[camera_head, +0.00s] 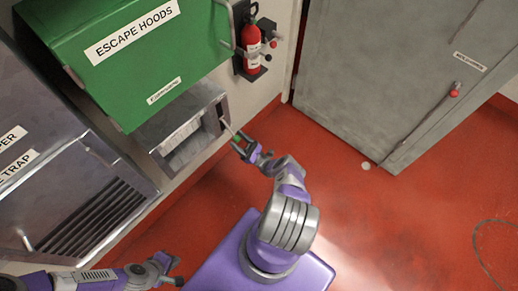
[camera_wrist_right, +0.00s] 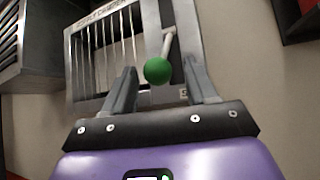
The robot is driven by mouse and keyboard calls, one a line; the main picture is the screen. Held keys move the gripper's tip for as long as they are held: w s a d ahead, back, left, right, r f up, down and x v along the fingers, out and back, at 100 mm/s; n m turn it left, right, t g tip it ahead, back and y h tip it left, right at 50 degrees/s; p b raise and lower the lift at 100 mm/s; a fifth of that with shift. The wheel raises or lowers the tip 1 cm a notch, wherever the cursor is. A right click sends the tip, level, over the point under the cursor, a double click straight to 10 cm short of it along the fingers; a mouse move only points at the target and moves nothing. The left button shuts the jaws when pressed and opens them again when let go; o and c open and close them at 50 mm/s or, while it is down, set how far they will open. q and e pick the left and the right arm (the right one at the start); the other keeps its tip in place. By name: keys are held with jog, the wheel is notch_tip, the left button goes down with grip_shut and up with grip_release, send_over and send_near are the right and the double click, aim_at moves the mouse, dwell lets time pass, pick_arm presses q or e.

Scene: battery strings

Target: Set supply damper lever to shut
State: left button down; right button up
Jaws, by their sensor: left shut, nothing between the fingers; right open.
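The supply damper (camera_wrist_right: 98,58) is a grey box with a slatted front, and its label shows in the right wrist view. It also shows in the head view (camera_head: 214,96), on the wall below the green cabinet. Its lever (camera_wrist_right: 168,43) is a pale rod ending in a green ball knob (camera_wrist_right: 158,70). The lever points down and slightly left in the wrist view. My right gripper (camera_head: 246,146) is open, with the knob between or just beyond its fingertips. I cannot tell whether they touch. My left gripper (camera_head: 175,271) is shut and empty at the bottom of the head view.
A green escape hoods cabinet (camera_head: 140,70) overhangs the damper. A red fire extinguisher (camera_head: 251,46) hangs on the wall to its right. A grey louvred unit (camera_head: 60,170) stands at left, and a grey door (camera_head: 370,70) at right. The red floor (camera_head: 390,225) is mostly clear.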

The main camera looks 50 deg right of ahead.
jog(key=s+d, duration=0.2)
jog(key=s, duration=1)
jog(key=shift+s+d+f, duration=0.35)
jog(key=shift+d+f, duration=0.05)
jog(key=shift+f, duration=0.05)
jog(key=w+a+r+n+g+y+p, duration=0.2)
jog(key=w+a+n+g+y, duration=0.4)
jog(key=w+a+g+y, duration=0.6)
jog(key=a+n+g+p, duration=0.2)
jog(key=a+n+g, duration=0.4)
jog(key=a, duration=0.7)
jog(key=s+a+r+n+g+h+p, duration=0.1)
jog(key=s+a+n+g+h+p, duration=0.2)
jog(key=s+a+n+g+h, duration=0.55)
jog(key=s+r+n+h+p, duration=0.2)
jog(key=s+r+n+h, duration=0.2)
jog(key=r+n, duration=0.5)
jog(key=shift+s+r+n+t+h, duration=0.2)
jog(key=shift+s+n+t+h, duration=0.25)
jog(key=shift+n+h, duration=0.2)
